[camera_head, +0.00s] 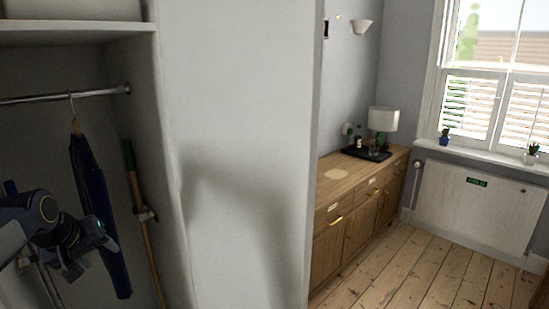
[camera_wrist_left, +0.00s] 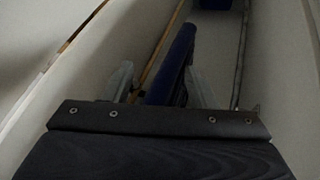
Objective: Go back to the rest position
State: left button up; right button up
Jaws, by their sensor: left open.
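My left arm comes in from the left in the head view, inside an open closet. My right gripper is not in view.
A wooden pole (camera_head: 140,200) with a green top leans in the closet. A white wall panel (camera_head: 240,150) stands close on the right. Beyond it are a wooden sideboard (camera_head: 350,178) with a lamp (camera_head: 383,120), a white radiator (camera_head: 470,205) and clear floorboards (camera_head: 430,270).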

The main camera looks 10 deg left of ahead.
pick_arm(q)
jog(key=s+d+f+m+h, duration=0.2)
jog(key=s+d+f, duration=0.3)
jog(key=s+d, duration=0.6)
jog(key=s+d+f+m+g+h, duration=0.1)
jog(key=s+d+f+m, duration=0.3)
jog(key=s+d, duration=0.6)
jog(key=shift+s+d+f+m+h, duration=0.4)
jog(key=shift+d+f+h, duration=0.5)
jog(key=shift+d, duration=0.35)
